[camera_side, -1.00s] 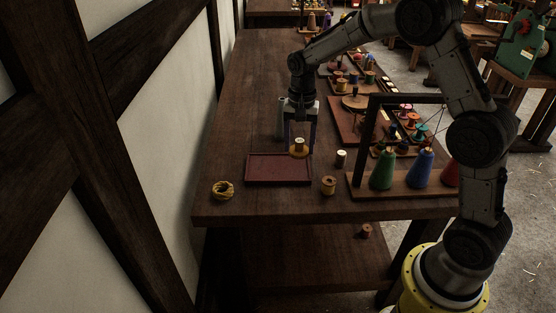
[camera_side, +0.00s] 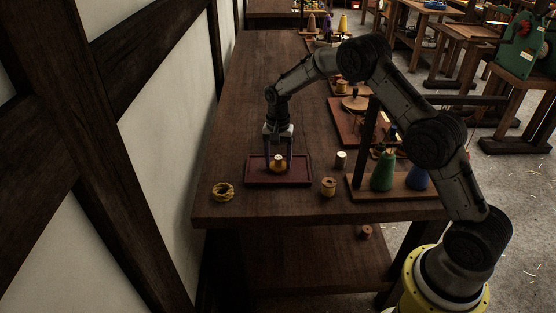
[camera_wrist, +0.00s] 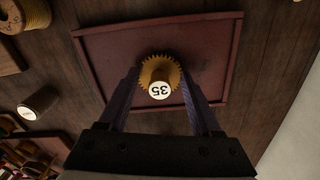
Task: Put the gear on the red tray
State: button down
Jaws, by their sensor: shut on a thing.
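The gear (camera_wrist: 160,68) is a toothed brass-coloured wheel with a wooden hub and a white top marked 35. My gripper (camera_side: 278,165) is shut on the gear (camera_side: 278,167), with one finger on each side of it. In the wrist view my gripper (camera_wrist: 160,90) points down at the tray. The red tray (camera_side: 300,177) is a shallow dark red rectangle near the front of the bench, and its inner floor (camera_wrist: 110,60) surrounds the gear in the wrist view. The gear is over the tray, low down; I cannot tell whether it touches the floor.
A rack with green (camera_side: 383,171) and blue (camera_side: 417,177) cones is farther right. The bench behind the tray is clear.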

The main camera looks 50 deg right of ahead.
aim_at(278, 157)
jog(key=shift+f, duration=0.1)
jog(key=shift+c, duration=0.3)
grip_release()
jog(key=shift+f, duration=0.1)
notch_tip(278, 157, up, 11)
jog(key=s+a+r+n+t, duration=0.1)
jog(key=s+a+r+n, duration=0.2)
jog(key=s+r, duration=0.65)
jog(key=s+a+r+n+t, duration=0.2)
jog(key=s+r+n, duration=0.1)
jog(key=s+r, duration=0.45)
jog(key=s+a+f+n+t, duration=0.1)
jog(key=s+n, duration=0.1)
jog(key=s, duration=0.8)
jog(key=s+a+f+n+t, duration=0.1)
jog(key=s+f+n, duration=0.1)
jog(key=s, duration=0.8)
jog(key=shift+a+f+n+t, duration=0.15)
jog(key=shift+f+n+t, duration=0.15)
jog(key=shift+n, duration=0.5)
